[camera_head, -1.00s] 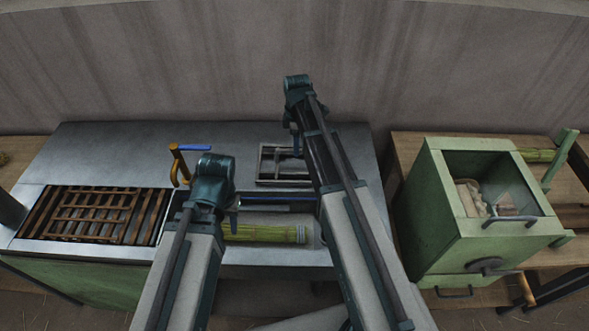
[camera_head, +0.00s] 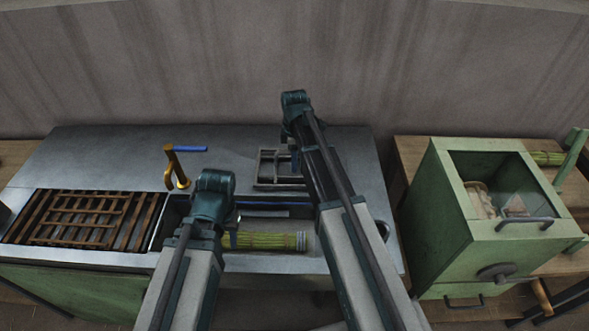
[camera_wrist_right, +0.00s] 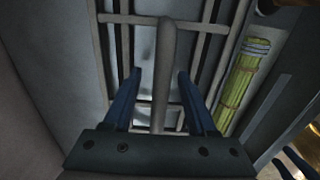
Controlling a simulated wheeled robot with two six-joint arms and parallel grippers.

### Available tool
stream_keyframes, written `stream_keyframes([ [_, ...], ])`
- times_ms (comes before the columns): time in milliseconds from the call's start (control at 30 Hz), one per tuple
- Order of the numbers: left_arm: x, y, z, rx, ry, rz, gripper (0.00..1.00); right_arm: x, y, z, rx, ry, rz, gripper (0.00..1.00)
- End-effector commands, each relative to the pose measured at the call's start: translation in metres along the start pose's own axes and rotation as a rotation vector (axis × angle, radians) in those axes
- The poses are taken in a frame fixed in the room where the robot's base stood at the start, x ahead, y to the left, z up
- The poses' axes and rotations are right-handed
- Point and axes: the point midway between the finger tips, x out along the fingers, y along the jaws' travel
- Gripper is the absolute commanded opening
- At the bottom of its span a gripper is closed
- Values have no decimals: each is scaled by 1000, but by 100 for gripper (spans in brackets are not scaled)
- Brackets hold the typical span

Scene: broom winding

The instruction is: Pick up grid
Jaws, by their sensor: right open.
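The grid, a small grey metal frame with cross bars (camera_head: 268,169), lies on the grey counter behind the sink. In the right wrist view its bars (camera_wrist_right: 167,50) cross the middle. My right gripper (camera_head: 294,161) is over the grid's right part, fingers pointing down. In the wrist view its blue fingers (camera_wrist_right: 160,78) are apart, with a grid bar showing between them. I cannot tell how far the tips are above the bar. My left gripper (camera_head: 234,222) is over the sink beside the green straw bundle (camera_head: 268,241); its jaws are unclear. The bundle also shows in the wrist view (camera_wrist_right: 240,80).
An orange tap with a blue lever (camera_head: 175,168) stands behind the sink. A brown slatted rack (camera_head: 85,219) covers the counter's left basin. A green box with a window (camera_head: 445,220) stands on the wooden table at right. The back left counter is clear.

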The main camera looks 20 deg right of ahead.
Motion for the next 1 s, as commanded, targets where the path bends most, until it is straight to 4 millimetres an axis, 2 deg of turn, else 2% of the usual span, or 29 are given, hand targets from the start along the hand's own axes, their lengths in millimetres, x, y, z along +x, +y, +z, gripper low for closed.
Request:
stream_keyframes([
  [67, -1, 0, 0, 0, 0, 0, 40, -1, 0, 0, 0, 0, 0, 57],
  [300, -1, 0, 0, 0, 0, 0, 40, -1, 0, 0, 0, 0, 0, 14],
  [400, -1, 0, 0, 0, 0, 0, 40, -1, 0, 0, 0, 0, 0, 0],
  [1000, -1, 0, 0, 0, 0, 0, 40, -1, 0, 0, 0, 0, 0, 0],
])
